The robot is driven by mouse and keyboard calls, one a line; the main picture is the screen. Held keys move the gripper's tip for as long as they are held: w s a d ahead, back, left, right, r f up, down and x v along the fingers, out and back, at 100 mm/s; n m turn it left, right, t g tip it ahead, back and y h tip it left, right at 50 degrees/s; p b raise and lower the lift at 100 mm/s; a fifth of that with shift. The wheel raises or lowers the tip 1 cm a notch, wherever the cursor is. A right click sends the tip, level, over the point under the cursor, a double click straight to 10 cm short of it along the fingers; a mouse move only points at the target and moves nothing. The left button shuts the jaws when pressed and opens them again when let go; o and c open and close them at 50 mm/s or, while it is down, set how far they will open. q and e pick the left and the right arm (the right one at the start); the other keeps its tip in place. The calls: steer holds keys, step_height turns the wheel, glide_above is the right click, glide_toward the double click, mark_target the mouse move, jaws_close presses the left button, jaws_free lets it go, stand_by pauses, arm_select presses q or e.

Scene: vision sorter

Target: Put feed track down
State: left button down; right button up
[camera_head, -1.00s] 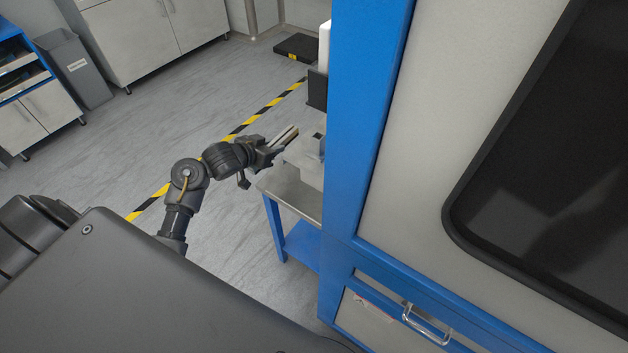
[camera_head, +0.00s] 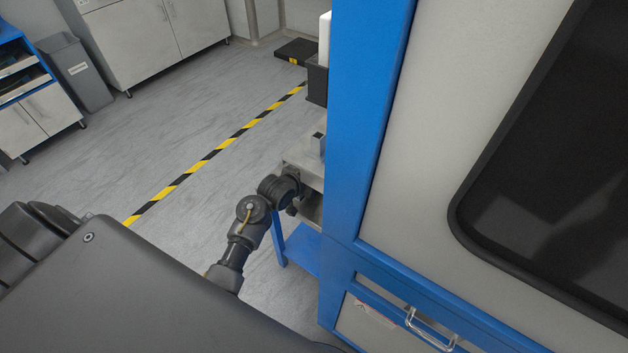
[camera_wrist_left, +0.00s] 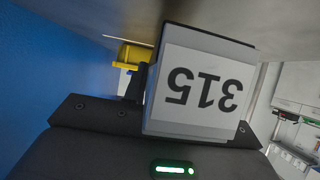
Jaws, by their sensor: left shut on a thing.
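The feed track (camera_wrist_left: 200,90) fills the middle of the left wrist view as a dark-edged block with a white label reading "315" upside down. My left gripper (camera_wrist_left: 140,105) is shut on it, and the fingertips are mostly hidden by the track. In the head view my left wrist (camera_head: 288,188) is at the edge of a light grey-topped table (camera_head: 297,157), close to the blue frame post. The fingers and the track are hidden there, so I cannot tell whether the track touches any surface. My right gripper is not in view.
A blue frame post (camera_head: 357,150) and a large machine panel (camera_head: 450,100) close off the right side. A dark bin (camera_head: 317,82) stands behind the table. The grey floor at left is open, crossed by yellow-black tape (camera_head: 215,150). A yellow part (camera_wrist_left: 135,53) shows in the wrist view.

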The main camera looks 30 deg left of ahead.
arm_select(q)
steer(key=shift+f, duration=1.35)
steer(key=shift+f, duration=0.1)
steer(key=c, duration=1.1)
jaws_free()
steer(key=shift+f, duration=0.1)
